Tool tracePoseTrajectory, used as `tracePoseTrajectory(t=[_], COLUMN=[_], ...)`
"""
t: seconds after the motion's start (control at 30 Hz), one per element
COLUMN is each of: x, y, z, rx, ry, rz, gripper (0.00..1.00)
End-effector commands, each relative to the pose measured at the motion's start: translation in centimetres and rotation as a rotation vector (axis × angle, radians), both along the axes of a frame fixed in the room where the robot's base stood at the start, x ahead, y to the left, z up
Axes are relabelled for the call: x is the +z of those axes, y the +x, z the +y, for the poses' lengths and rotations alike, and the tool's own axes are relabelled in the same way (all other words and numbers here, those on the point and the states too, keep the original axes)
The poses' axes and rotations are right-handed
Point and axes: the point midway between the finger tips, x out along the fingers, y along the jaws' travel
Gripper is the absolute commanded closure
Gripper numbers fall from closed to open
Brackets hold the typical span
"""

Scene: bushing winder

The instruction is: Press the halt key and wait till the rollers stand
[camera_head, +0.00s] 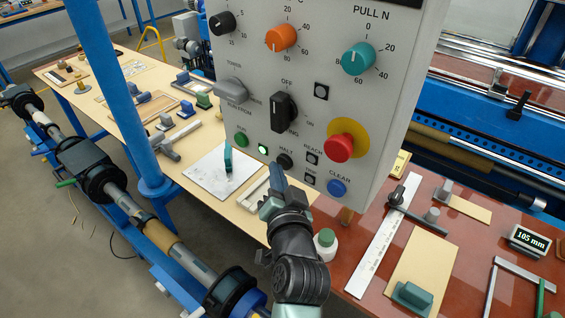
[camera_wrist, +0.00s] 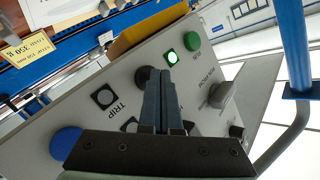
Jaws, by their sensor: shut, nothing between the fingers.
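The halt key is a black round button (camera_head: 284,160) on the grey control panel (camera_head: 300,110), above my gripper in the head view. In the wrist view the black key (camera_wrist: 143,76) is partly hidden behind my fingers. My gripper (camera_head: 276,174) is shut and empty, its tips close to the key. I cannot tell whether they touch it. A small lamp (camera_head: 263,149) between the green run button (camera_head: 241,139) and the halt key glows green. Long rollers (camera_head: 470,165) lie in the blue machine at the right; whether they turn cannot be told.
A red mushroom button (camera_head: 338,148) on a yellow disc and a blue clean button (camera_head: 337,187) sit right of the halt key. Below, a white bottle (camera_head: 325,244) and a steel ruler (camera_head: 384,236) are on the red-brown table. A blue post (camera_head: 120,90) stands at left.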

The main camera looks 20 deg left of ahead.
Motion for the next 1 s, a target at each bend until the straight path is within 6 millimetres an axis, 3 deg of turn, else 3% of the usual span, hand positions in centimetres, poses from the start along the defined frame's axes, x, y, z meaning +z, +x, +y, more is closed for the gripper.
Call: tracePoseTrajectory(t=[1.0], x=[0.11], y=[0.56], z=[-0.27], rx=[-0.002], ry=[0.0], rz=[-0.001], gripper=[1.0])
